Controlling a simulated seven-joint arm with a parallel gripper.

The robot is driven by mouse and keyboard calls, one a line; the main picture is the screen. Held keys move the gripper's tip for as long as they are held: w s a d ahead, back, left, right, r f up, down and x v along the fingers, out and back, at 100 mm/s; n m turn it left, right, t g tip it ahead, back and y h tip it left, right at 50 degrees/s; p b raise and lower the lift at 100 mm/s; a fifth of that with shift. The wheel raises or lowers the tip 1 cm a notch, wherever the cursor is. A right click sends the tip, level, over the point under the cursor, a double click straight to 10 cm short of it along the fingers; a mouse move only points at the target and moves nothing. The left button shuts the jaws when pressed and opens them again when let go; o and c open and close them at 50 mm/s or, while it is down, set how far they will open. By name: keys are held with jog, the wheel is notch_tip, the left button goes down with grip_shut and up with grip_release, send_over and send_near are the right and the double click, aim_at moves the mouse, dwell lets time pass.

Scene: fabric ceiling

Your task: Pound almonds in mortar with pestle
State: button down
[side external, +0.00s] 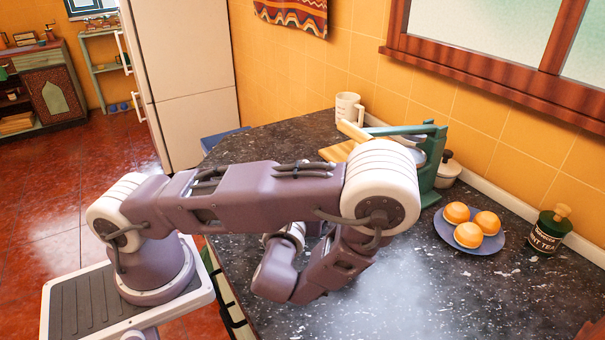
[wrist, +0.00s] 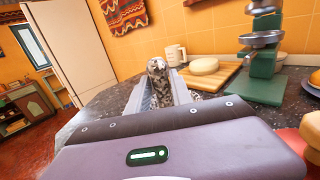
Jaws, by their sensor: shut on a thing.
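In the wrist view my gripper (wrist: 162,98) is shut on a speckled black-and-white stone piece with a rounded end, which looks like the pestle (wrist: 157,68). The pestle sticks up between the two grey fingers. Its lower part is hidden by the fingers and the gripper body. In the side external view my arm hides the gripper and the pestle. I can make out neither a mortar nor almonds in either view.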

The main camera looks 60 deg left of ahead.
aim_at(305, 166)
jog(key=shift+w+d+r, duration=0.1)
jog(key=shift+w+r, duration=0.2)
jog(key=shift+r, duration=0.5)
jog(key=shift+w+d+r, duration=0.1)
jog(key=shift+w+r, duration=0.15)
jog(key=shift+r, duration=0.5)
jog(key=shift+f, duration=0.1)
jog(key=shift+f, duration=1.65)
jog(key=shift+s+a+r, duration=0.1)
jog(key=shift+a+r, duration=0.2)
jog(key=shift+r, duration=0.55)
jog(key=shift+s+a+r, duration=0.1)
jog(key=shift+a+r, duration=0.15)
jog(key=shift+r, duration=0.6)
jog(key=shift+f, duration=1.75)
jog(key=shift+s+d+r, duration=0.1)
jog(key=shift+d+r, duration=0.15)
jog(key=shift+r, duration=0.65)
jog(key=shift+s+d+r, duration=0.1)
jog(key=shift+d+r, duration=0.1)
jog(key=shift+r, duration=0.65)
